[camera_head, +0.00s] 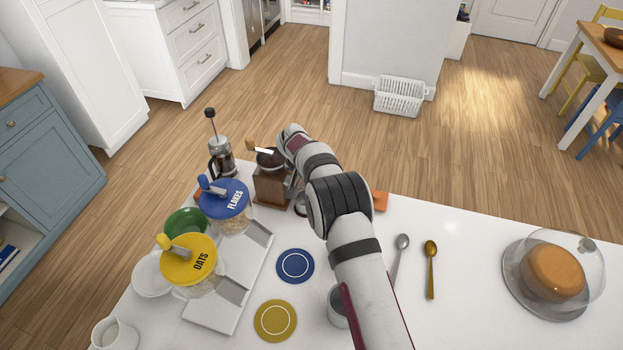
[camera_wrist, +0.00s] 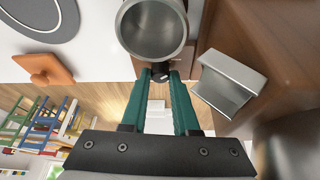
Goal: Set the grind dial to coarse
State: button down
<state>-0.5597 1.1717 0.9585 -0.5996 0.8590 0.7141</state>
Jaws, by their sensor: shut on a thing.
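The wooden coffee grinder (camera_head: 270,187) stands near the table's far edge, partly behind my arm; its brown body (camera_wrist: 225,35) fills the right of the wrist view. A small dark round knob (camera_wrist: 160,73) with a pale mark, apparently the grind dial, sits between my gripper's (camera_wrist: 160,80) teal fingertips, which are shut on it. A metal cup-like part (camera_wrist: 153,28) is right beside the knob. No coarse or fine marking is legible. The fingertips are hidden by my arm in the head view.
A silver bracket-like part (camera_wrist: 230,80) sits close to the right finger. A French press (camera_head: 220,158), a blue-lidded FLAKES jar (camera_head: 226,200) and a yellow-lidded OATS jar (camera_head: 188,262) stand left of the grinder. An orange object (camera_head: 379,201) lies right of my arm.

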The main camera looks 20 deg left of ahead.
jog(key=shift+s+f, duration=0.1)
jog(key=c, duration=0.7)
grip_release()
jog(key=v, duration=1.6)
jog(key=shift+w, duration=0.2)
